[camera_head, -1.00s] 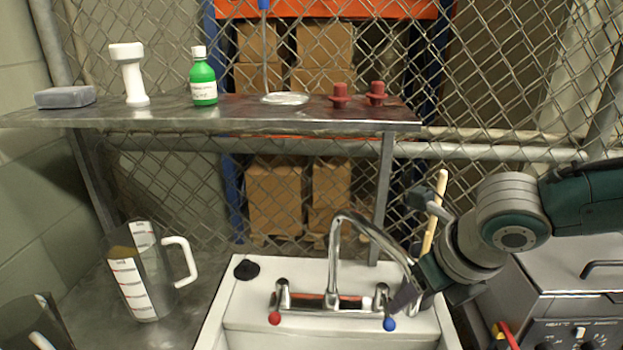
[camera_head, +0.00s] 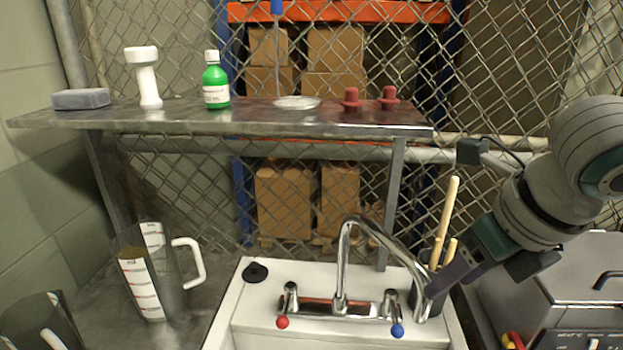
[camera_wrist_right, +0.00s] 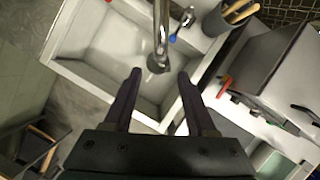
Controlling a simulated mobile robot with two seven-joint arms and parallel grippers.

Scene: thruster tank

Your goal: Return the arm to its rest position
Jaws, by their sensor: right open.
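My right arm comes in from the right in the head view, with its gripper (camera_head: 441,285) beside the sink faucet (camera_head: 345,255). In the right wrist view the gripper's two dark fingers (camera_wrist_right: 158,88) are spread apart with nothing between them. The white sink (camera_wrist_right: 90,40) lies below the fingers, and the faucet spout (camera_wrist_right: 160,40) shows just beyond the fingertips. My left arm does not show in either view.
A measuring jug (camera_head: 150,275) stands left of the sink (camera_head: 240,325). A cup with wooden-handled tools (camera_head: 447,220) is behind the right gripper. A grey box-shaped appliance (camera_head: 570,285) stands at the right. A shelf (camera_head: 260,122) with a green bottle (camera_head: 216,84) spans the back.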

